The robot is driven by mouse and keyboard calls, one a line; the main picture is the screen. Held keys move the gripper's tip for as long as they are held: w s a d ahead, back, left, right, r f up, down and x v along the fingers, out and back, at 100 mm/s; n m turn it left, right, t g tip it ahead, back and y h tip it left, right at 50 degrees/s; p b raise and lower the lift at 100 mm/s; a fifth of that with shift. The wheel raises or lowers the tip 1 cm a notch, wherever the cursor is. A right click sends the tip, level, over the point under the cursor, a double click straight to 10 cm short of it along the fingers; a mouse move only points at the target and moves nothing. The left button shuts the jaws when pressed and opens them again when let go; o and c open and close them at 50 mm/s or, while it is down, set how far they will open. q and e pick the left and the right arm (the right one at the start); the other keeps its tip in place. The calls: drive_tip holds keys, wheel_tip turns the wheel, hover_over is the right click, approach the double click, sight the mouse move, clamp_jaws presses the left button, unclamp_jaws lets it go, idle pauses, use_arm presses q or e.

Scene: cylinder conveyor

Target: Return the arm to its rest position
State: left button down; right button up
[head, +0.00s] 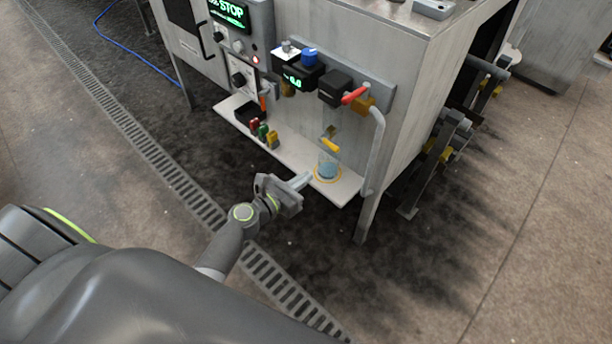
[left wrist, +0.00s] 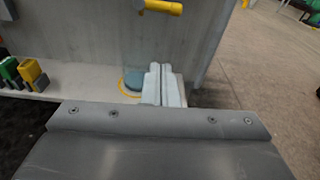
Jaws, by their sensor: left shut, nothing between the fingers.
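My left gripper (head: 302,181) is shut and empty, just to the left of a clear cup with bluish contents (head: 328,168). The cup stands upright on a yellow ring on the light shelf (head: 349,188), under a yellow-handled tap (head: 331,145). In the left wrist view the shut fingers (left wrist: 163,84) stand in front of the shelf and partly cover the cup (left wrist: 133,80). I cannot tell whether the fingers touch it. My right gripper is not in view.
Red, green and yellow blocks (head: 264,133) stand on the shelf to the left. A red-handled valve (head: 354,95) and a pale bent pipe (head: 377,150) are above and right of the cup. A floor grate (head: 165,170) runs below my arm. The floor at right is clear.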

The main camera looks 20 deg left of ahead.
use_arm(q)
drive_tip(key=shift+f, duration=0.1)
idle(0.3)
